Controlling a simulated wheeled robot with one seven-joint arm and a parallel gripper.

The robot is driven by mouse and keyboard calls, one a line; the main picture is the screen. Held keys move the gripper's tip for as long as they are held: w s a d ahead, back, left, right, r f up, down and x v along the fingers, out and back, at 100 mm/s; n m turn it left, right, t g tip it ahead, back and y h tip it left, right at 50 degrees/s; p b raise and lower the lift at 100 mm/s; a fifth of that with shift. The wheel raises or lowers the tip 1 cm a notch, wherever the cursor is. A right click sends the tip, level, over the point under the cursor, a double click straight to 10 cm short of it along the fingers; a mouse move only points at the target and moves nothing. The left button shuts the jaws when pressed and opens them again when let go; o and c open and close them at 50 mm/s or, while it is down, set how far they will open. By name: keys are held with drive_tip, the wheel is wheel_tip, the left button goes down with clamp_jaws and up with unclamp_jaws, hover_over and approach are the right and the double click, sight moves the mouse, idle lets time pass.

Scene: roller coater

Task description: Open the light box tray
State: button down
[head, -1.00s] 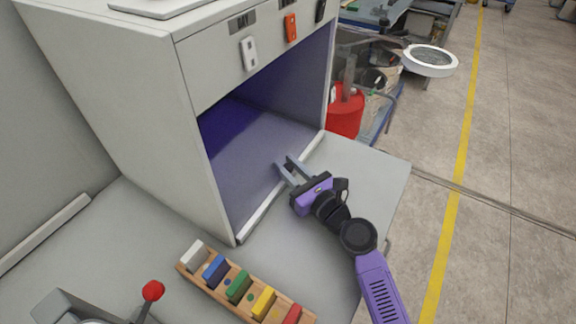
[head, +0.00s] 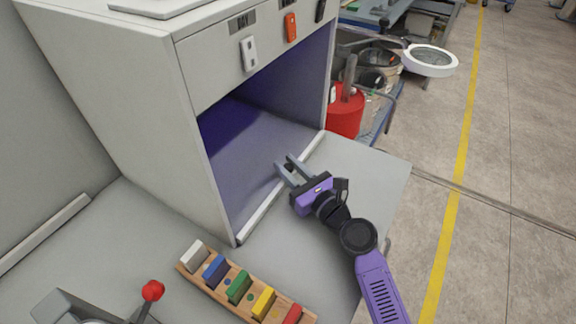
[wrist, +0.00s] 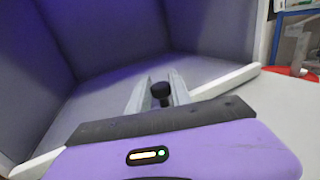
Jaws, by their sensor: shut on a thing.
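The light box (head: 150,100) is a large grey-white cabinet with an open front and a purple-lit inside. Its tray (head: 258,150) is the flat floor of the opening, with a pale front strip (head: 252,222). My gripper (head: 284,169) is at the front strip, near the middle of the tray's edge. In the wrist view the fingers (wrist: 160,94) are shut on a small dark knob (wrist: 161,92) that stands up at the tray's front. In the head view the knob is mostly hidden between the fingers.
A wooden rack of coloured blocks (head: 240,288) lies on the bench in front. A red-knobbed lever (head: 152,291) is at lower left. A red container (head: 345,112) stands beyond the box. The grey bench top (head: 365,180) right of my gripper is clear.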

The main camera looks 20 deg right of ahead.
idle(0.4)
drive_tip(key=s+d, duration=0.3)
drive_tip(key=s, duration=0.2)
drive_tip(key=s+d, duration=0.4)
drive_tip(key=s, duration=0.1)
drive_tip(key=s+d, duration=0.4)
drive_tip(key=s, duration=0.1)
drive_tip(key=c, duration=1.2)
unclamp_jaws()
drive_tip(key=b+v, duration=0.1)
drive_tip(key=v, duration=0.7)
